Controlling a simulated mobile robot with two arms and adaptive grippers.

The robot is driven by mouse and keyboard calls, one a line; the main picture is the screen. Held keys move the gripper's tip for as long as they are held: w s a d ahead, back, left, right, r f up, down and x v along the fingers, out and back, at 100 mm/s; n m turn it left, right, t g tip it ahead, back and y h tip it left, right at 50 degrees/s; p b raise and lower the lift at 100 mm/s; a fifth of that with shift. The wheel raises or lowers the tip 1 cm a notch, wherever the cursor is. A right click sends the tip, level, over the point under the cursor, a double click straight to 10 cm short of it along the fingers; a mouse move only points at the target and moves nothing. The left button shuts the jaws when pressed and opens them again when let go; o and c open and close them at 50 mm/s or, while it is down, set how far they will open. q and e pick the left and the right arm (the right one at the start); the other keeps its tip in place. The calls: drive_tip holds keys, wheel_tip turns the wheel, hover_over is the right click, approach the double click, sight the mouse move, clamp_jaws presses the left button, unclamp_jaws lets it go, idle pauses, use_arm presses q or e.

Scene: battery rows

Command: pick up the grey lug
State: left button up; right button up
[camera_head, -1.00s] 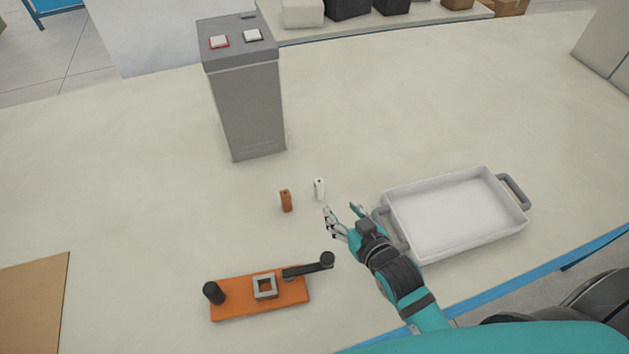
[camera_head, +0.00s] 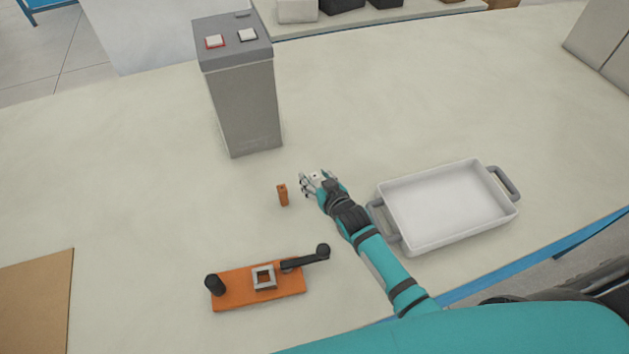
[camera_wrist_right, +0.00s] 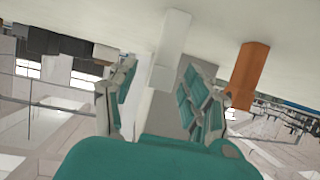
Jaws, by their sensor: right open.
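The grey lug (camera_wrist_right: 172,40), a small pale upright block, shows in the right wrist view between the two teal fingers of my right gripper (camera_wrist_right: 162,88). In the head view my right gripper (camera_head: 313,182) is open around the lug. Only the lug's pale top (camera_head: 316,176) shows there, and the fingers hide the rest. I cannot tell whether a finger touches it. My left gripper is in neither view.
An orange lug (camera_head: 283,195) stands close to the left of my right gripper. A grey box with two buttons (camera_head: 245,105) stands behind. A white tray (camera_head: 445,205) is at right. An orange fixture (camera_head: 235,287) with a square socket and black handle lies in front.

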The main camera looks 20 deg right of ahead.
drive_tip(key=shift+w+a+f, duration=0.1)
drive_tip(key=shift+w+f, duration=0.15)
drive_tip(key=shift+w, duration=0.25)
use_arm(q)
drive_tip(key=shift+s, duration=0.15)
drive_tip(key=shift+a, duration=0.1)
use_arm(e)
drive_tip(key=shift+s, duration=0.1)
drive_tip(key=shift+c, duration=1)
clamp_jaws()
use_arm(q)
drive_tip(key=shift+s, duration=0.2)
use_arm(e)
drive_tip(key=shift+r, duration=0.2)
